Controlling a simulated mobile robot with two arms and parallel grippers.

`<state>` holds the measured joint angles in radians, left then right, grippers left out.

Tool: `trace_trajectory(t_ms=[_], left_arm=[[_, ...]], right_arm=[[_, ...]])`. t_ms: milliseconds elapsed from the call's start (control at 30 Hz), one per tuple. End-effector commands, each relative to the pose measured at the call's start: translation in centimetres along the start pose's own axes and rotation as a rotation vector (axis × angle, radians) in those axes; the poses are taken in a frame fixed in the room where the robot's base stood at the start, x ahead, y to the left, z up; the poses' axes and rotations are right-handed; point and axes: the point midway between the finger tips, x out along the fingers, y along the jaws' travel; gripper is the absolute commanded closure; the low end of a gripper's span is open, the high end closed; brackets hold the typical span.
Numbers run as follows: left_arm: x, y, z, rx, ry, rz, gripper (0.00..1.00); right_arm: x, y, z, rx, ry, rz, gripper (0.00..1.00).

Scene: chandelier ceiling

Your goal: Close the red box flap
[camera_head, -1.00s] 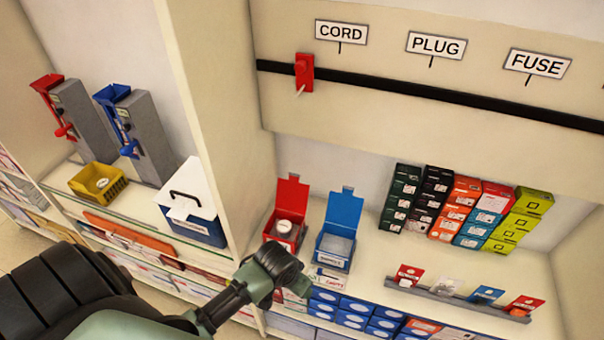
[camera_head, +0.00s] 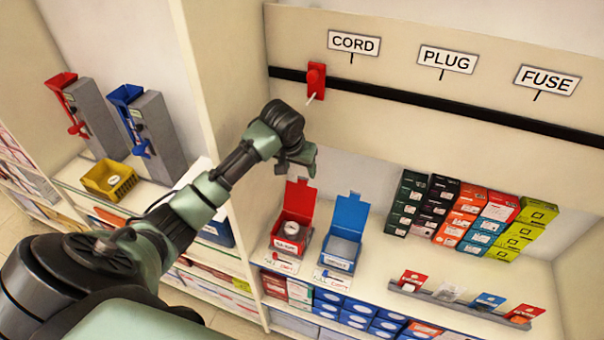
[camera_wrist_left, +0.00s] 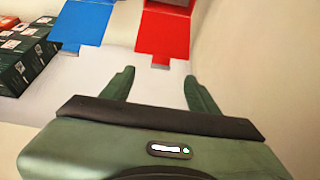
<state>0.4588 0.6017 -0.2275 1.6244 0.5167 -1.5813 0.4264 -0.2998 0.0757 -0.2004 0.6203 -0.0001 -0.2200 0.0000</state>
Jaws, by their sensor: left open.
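The red box (camera_head: 287,245) stands on the shelf with its red flap (camera_head: 300,199) raised at the back. A round pale item (camera_head: 291,229) sits inside it. My left gripper (camera_head: 303,160) is above and behind the raised flap, close to the back panel. In the left wrist view, the fingers of my left gripper (camera_wrist_left: 158,88) are apart and empty. There the red flap (camera_wrist_left: 163,35) lies ahead of the fingertips, with a visible gap. My right gripper is in neither view.
A blue box (camera_head: 340,253) with its flap raised stands just right of the red box. Several coloured cartons (camera_head: 465,214) are stacked further right. A red switch (camera_head: 315,80) sits on the panel above my gripper. A tall divider (camera_head: 222,100) stands at left.

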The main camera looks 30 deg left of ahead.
Motion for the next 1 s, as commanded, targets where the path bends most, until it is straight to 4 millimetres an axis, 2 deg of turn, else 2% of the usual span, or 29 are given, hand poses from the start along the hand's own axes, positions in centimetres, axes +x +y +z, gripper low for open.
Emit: trace_trajectory(t_ms=[133, 400, 600, 933, 967, 1000], left_arm=[[0.4, -0.3, -0.6, -0.013, -0.003, -0.001, 0.4], [4.7, -0.2, -0.5, -0.012, -0.004, -0.001, 0.4], [6.9, -0.3, -0.6, -0.011, 0.0, -0.001, 0.4], [7.4, -0.2, -0.5, -0.01, 0.001, -0.001, 0.4], [7.4, -0.2, -0.5, -0.01, 0.001, -0.001, 0.46], [7.4, -0.2, -0.5, -0.01, 0.001, -0.001, 0.57]], right_arm=[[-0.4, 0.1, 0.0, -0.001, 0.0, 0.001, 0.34], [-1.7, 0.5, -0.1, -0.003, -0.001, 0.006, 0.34], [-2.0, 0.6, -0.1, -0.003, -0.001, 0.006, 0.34], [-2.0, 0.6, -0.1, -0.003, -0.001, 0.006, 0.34], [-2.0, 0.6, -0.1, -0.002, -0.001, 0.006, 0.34], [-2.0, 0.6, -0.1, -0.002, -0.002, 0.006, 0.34]])
